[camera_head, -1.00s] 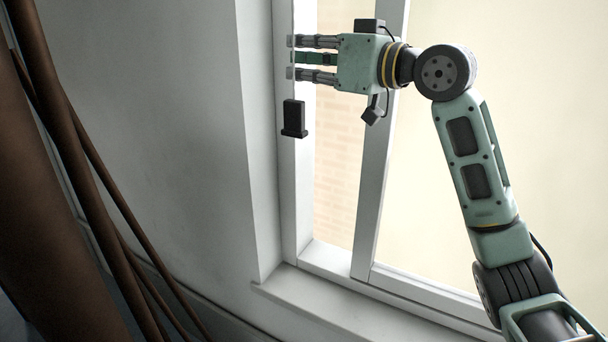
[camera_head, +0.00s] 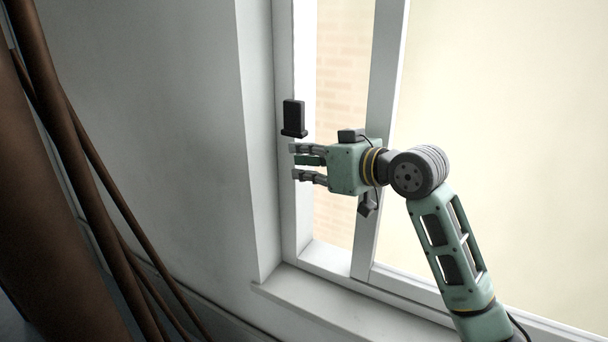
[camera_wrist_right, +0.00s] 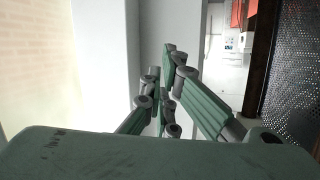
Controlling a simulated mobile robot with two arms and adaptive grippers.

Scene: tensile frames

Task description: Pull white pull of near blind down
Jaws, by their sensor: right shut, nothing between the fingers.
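My right gripper (camera_head: 297,162) reaches in from the right in the head view, its fingers pointing left at the white window frame (camera_head: 386,90). It sits just below a small black handle or block on the frame's left upright. The fingers are shut and empty; they also show in the right wrist view (camera_wrist_right: 168,60), in front of a white upright. I cannot make out a white pull or a blind in either view. My left gripper is not in view.
A black block (camera_head: 294,118) sticks out just above my right fingers. A white sill (camera_head: 330,308) runs below the window. Brown poles (camera_head: 100,180) lean at the far left against a grey wall (camera_head: 180,130). The wrist view shows a dark perforated panel (camera_wrist_right: 292,75) at right.

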